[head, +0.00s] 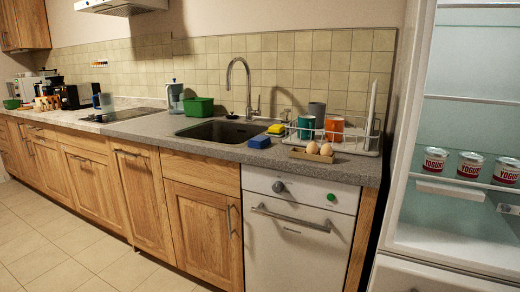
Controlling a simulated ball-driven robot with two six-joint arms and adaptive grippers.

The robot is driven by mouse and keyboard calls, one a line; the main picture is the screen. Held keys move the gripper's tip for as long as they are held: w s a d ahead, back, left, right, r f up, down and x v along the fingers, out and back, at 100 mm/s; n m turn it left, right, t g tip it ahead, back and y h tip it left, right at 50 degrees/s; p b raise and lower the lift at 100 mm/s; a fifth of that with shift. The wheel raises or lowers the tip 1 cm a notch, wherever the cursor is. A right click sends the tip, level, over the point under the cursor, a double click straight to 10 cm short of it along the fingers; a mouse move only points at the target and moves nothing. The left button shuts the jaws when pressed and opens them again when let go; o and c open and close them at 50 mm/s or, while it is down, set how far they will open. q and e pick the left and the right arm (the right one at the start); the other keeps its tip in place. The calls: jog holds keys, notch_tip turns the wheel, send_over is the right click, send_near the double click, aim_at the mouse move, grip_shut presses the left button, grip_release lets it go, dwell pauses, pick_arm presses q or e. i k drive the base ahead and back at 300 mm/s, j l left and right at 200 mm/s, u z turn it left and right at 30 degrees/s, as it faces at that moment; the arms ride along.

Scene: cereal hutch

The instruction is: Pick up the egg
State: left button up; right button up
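Two brown eggs show in the head view, a left egg (312,148) and a right egg (326,149). They sit side by side at a small tan tray (298,154) on the grey countertop (225,152), near its front edge above the white dishwasher. Neither of my grippers is in view, and nothing touches the eggs from above.
A dish rack (358,146) with cups stands right behind the eggs. A blue sponge (259,142) and a yellow sponge (276,129) lie to the left, beside the sink (222,132). An open fridge (460,110) with yogurt cans stands at the right. The floor (60,240) is clear.

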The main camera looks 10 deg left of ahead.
aim_at(312, 148)
jog(key=i+j, duration=0.2)
jog(key=i, duration=0.4)
jog(key=i+j, duration=0.15)
jog(key=i, duration=0.5)
jog(key=j+u, duration=0.05)
